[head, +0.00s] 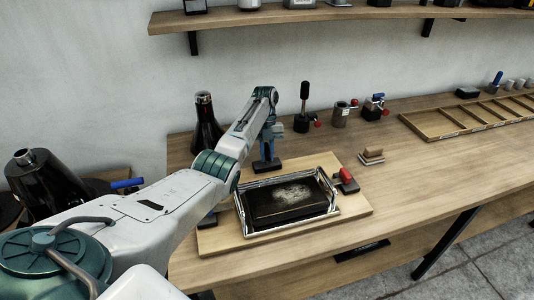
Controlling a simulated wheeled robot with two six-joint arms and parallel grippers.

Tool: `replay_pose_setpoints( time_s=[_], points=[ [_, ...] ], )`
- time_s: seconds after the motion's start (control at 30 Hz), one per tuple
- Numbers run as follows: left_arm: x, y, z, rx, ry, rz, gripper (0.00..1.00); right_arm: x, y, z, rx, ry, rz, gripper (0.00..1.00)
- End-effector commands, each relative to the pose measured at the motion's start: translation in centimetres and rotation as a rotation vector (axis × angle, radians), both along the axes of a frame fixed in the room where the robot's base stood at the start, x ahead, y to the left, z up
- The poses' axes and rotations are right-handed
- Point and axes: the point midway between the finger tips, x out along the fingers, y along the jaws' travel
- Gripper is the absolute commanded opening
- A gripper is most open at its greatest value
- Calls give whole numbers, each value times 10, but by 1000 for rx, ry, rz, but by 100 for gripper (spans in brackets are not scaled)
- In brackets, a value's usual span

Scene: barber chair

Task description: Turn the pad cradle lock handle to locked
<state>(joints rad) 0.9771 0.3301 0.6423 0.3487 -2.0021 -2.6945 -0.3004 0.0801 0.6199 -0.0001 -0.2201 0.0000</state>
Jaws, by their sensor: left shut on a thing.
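The pad cradle is a light wooden board (355,208) with a metal frame (331,205) around a dark pad (287,198) that has a pale dusty patch. My left gripper (268,148) points down at the cradle's back left edge. It is shut on a handle, which the jaws mostly hide, above a black base (267,166). The handle's exact angle cannot be told. A red and black clamp (345,180) sits at the frame's right side. My right gripper is out of view.
Behind stand a dark bottle (205,125), a black-handled tool with a red knob (304,110), a metal cup (341,115) and a blue-topped fixture (375,107). Small blocks (371,156) lie right of the board. A divided wooden tray (470,117) is at far right. The bench's right front is clear.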

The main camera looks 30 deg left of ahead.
Motion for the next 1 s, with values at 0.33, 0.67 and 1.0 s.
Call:
replay_pose_setpoints(
  time_s=[0.33,0.67,1.0],
  points=[
    [0,0,1,-1,-2,-2,26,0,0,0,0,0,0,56],
    [0,0,0,-1,-1,-1,40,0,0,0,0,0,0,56],
    [14,10,45,-2,-3,0,40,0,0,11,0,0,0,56]
  ],
)
